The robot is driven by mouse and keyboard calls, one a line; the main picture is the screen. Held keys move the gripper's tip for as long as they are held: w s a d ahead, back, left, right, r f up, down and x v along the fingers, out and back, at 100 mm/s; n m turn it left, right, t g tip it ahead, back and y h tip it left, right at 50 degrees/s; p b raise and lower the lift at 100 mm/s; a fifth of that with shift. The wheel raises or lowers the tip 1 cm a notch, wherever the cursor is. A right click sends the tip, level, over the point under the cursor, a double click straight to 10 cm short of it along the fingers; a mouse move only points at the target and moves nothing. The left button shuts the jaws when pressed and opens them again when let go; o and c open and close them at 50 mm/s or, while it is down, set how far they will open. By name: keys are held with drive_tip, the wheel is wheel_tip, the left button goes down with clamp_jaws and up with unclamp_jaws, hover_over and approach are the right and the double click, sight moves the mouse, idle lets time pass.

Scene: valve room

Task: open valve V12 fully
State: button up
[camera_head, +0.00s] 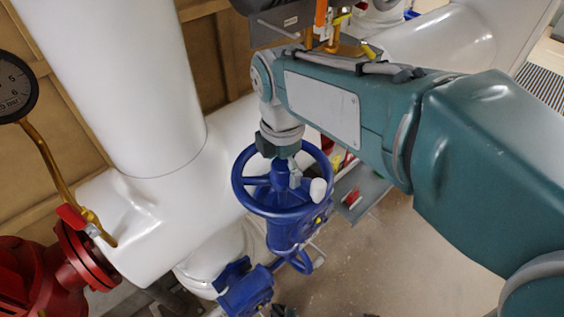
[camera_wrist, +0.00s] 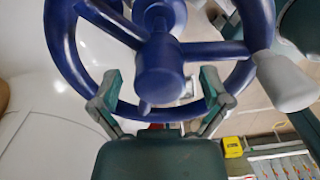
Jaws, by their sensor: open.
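A blue handwheel (camera_head: 238,187) with spokes and a central hub sits on a blue valve body in the head view. No V12 label is readable. A pale grey knob handle (camera_head: 318,190) stands on its rim. In the wrist view the handwheel (camera_wrist: 64,50) fills the upper part, with the knob (camera_wrist: 285,82) at right. My gripper (camera_wrist: 161,82) is open, its two fingers spread on either side of the hub, over the near part of the rim. Whether the fingers touch the rim is unclear. In the head view my gripper (camera_head: 288,165) is partly hidden by my wrist.
Large white pipes (camera_head: 150,215) run left of and behind the wheel. A red flanged fitting (camera_head: 75,265) and a pressure gauge (camera_head: 14,88) are at far left. A second blue part (camera_head: 245,290) lies below the wheel. Bare floor (camera_head: 385,265) is at lower right.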

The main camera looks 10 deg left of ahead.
drive_tip(key=shift+r, duration=3.3)
wheel_tip(320, 180, up, 6)
drive_tip(key=shift+f, duration=0.1)
drive_tip(key=shift+d, duration=0.1)
